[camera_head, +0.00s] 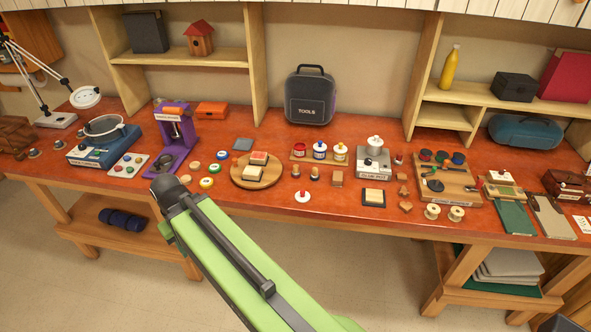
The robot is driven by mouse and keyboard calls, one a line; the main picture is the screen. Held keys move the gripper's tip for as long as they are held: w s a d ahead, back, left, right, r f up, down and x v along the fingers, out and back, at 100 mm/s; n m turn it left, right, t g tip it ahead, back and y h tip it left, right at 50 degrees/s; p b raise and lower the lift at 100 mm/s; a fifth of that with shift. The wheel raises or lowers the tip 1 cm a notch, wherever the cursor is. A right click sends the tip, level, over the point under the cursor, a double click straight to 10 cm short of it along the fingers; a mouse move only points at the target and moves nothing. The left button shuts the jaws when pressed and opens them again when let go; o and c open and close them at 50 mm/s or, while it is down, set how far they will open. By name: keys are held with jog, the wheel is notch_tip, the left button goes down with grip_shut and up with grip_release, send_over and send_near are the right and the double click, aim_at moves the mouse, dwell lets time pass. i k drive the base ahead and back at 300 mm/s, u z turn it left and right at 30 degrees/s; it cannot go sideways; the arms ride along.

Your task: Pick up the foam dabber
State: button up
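A small round white piece with a red knob on top (303,196) stands near the front edge of the red-brown bench, right of centre; it looks like the foam dabber. It stands upright with bare bench around it. A pale yellow block on a dark square pad (374,198) lies to its right. My green arm rises from the bottom of the view to a dark joint left of the dabber. My gripper does not show, so its hold cannot be seen.
A round wooden board (239,181) with blocks stands left of the dabber. A rack (303,157) with several small bottles and a grey device (373,168) stand behind it. A black tool bag (310,98) is farther back. The bench's front edge is close.

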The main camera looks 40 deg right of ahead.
aim_at(296, 174)
jog(key=i, duration=0.9)
jog(key=u, duration=0.05)
